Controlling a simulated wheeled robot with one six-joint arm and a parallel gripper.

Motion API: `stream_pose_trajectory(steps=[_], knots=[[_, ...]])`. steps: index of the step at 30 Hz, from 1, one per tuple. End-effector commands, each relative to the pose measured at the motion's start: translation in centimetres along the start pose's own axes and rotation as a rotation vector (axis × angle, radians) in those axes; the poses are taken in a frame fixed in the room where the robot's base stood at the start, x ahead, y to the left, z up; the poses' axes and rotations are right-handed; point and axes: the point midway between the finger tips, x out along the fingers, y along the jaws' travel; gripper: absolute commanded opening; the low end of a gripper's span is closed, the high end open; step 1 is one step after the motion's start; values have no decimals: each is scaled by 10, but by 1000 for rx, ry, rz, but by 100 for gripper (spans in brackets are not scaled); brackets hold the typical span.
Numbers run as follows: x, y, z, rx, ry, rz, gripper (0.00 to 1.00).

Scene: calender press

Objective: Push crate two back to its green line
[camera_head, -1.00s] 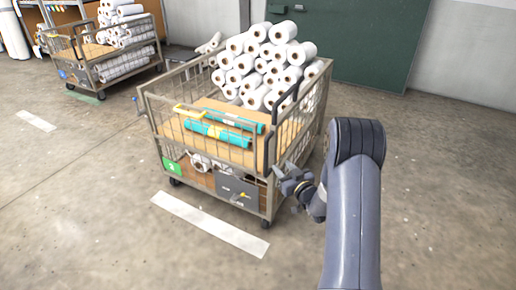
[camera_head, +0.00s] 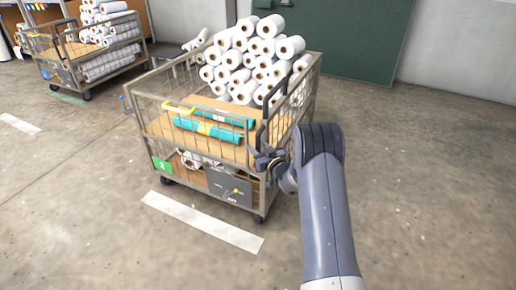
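Crate two is a wire-sided cart (camera_head: 205,153) with a green label bearing a 2 (camera_head: 161,166) at its lower left front. It stands upright on wheels in the middle of the view, loaded with white rolls (camera_head: 250,58) and teal rolls (camera_head: 208,128). A white floor line (camera_head: 203,221) lies in front of it. I see no green line by this cart; its far floor side is hidden. My gripper (camera_head: 265,160) is at the cart's right front corner, by the lower end of a black upright handle (camera_head: 265,120). Contact and finger opening are unclear.
A second loaded cart (camera_head: 62,68) stands at the far left, with a green floor strip (camera_head: 68,98) beside it. A dark green door (camera_head: 350,40) is in the back wall. The floor to the right is clear.

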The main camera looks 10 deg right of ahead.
Motion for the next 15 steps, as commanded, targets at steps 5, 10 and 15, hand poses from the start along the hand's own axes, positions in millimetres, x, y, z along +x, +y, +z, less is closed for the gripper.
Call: stream_pose_trajectory(steps=[5,10,15], knots=[[3,0,0,0,0,1,37],[2,0,0,0,0,1,34],[2,0,0,0,0,1,20]])
